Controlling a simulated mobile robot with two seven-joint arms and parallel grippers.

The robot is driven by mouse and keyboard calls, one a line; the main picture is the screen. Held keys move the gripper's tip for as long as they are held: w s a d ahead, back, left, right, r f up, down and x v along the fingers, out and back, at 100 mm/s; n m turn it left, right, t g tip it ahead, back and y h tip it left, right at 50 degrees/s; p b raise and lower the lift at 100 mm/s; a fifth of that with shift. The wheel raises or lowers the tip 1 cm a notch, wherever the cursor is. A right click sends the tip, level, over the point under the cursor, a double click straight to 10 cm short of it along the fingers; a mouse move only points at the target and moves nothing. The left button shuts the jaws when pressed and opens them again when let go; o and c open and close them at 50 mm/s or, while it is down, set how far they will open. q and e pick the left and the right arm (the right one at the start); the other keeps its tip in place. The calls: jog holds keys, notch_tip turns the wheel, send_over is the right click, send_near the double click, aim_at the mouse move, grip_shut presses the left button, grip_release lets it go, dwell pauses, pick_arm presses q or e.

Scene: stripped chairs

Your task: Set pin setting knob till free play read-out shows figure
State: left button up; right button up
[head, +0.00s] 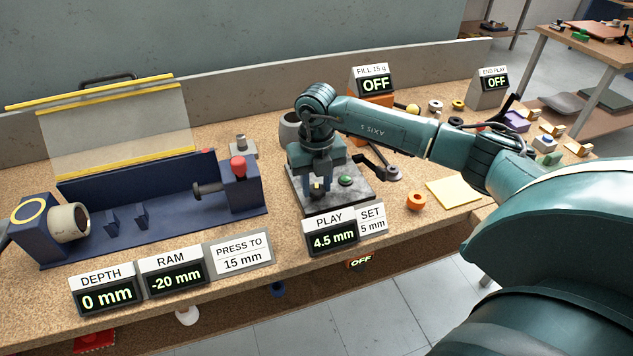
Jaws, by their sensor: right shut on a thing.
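The free play read-out (333,237), labelled PLAY, shows 4.5 mm in green. The set card (372,219) beside it reads SET 5 mm. Behind them a dark grey plate fixture (358,199) stands on the bench. My right gripper (318,187) points down over the left part of this fixture and is shut on the pin setting knob, which is mostly hidden between the fingers. A green button (346,181) shows on the fixture to the right of the gripper. My left gripper is not in view.
A blue press (160,211) with read-outs DEPTH 0 mm (107,299) and RAM -20 mm (174,278) stands left. My right arm covers part of the bench's right side.

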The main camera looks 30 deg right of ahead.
aim_at(317, 188)
jog(key=o, duration=1)
jog(key=shift+r, duration=0.1)
notch_tip(317, 188, up, 13)
jog(key=shift+b, duration=0.35)
